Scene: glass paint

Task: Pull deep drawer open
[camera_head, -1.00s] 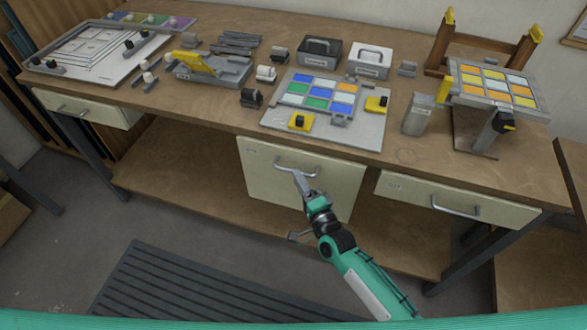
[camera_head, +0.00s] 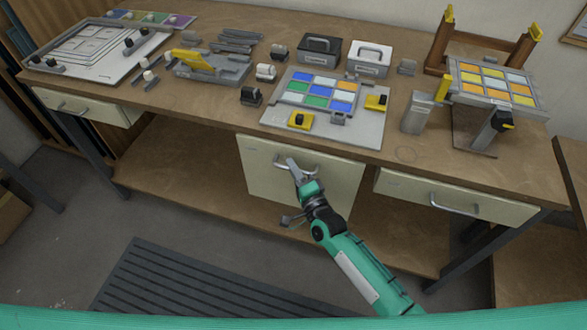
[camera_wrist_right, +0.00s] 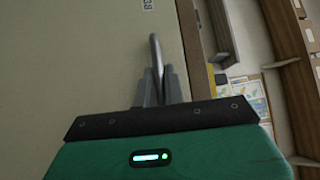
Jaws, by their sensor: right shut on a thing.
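The deep drawer (camera_head: 331,190) is the tall cream front under the middle of the workbench. It looks closed, and its front sits near the bench edge. Its curved metal handle (camera_head: 312,172) is near the top. In the right wrist view my right gripper (camera_wrist_right: 160,88) is shut on the handle (camera_wrist_right: 155,50), with a finger on either side of the bar. The cream drawer front (camera_wrist_right: 70,60) fills the left of that view. My left gripper does not show.
A shallow drawer (camera_head: 410,195) is to the right and another shallow drawer (camera_head: 85,103) to the far left, both closed. The workbench top (camera_head: 215,112) holds glass panels, tools and boxes. A lower shelf (camera_head: 190,185) runs beneath. A ribbed dark mat (camera_head: 190,290) lies on open floor.

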